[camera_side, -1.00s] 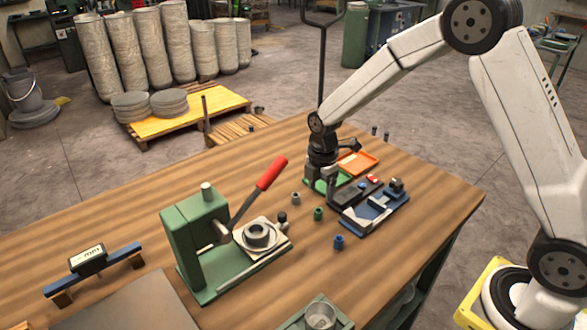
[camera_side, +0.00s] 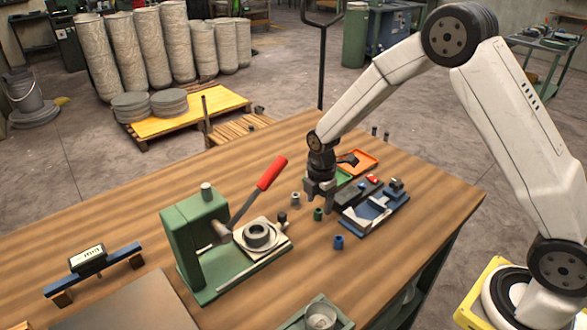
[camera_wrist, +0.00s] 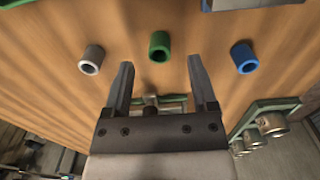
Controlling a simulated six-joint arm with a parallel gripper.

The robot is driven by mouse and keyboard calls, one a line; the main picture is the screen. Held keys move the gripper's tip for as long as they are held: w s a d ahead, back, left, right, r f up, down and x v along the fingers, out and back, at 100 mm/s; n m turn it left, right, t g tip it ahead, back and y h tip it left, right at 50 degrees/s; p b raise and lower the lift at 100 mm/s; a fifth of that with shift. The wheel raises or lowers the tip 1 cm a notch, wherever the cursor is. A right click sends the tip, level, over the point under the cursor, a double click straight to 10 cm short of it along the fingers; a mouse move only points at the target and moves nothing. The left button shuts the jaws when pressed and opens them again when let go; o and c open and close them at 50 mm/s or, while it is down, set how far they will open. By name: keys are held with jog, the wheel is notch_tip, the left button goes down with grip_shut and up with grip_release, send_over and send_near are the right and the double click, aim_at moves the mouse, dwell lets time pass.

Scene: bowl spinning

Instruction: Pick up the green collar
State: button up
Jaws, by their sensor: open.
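The green collar (camera_side: 318,214) is a small hollow cylinder standing on the wooden table. In the wrist view the green collar (camera_wrist: 159,46) is at the top middle, beyond the fingertips and between their lines. My gripper (camera_side: 319,199) is just above and close to the collar in the side view. In the wrist view my gripper (camera_wrist: 160,80) has its two fingers spread with nothing between them at the tips. Whether a finger touches the collar cannot be told from the side view, but in the wrist view they look apart.
A grey collar (camera_wrist: 91,59) stands left of the green one and a blue collar (camera_wrist: 243,57) right of it. A green press (camera_side: 205,240) with a red-handled lever (camera_side: 271,173) stands to the left. A blue fixture (camera_side: 375,212) and an orange tray (camera_side: 358,161) lie behind and right.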

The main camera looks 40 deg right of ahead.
aim_at(318, 210)
jog(key=shift+f, duration=1.75)
grip_shut()
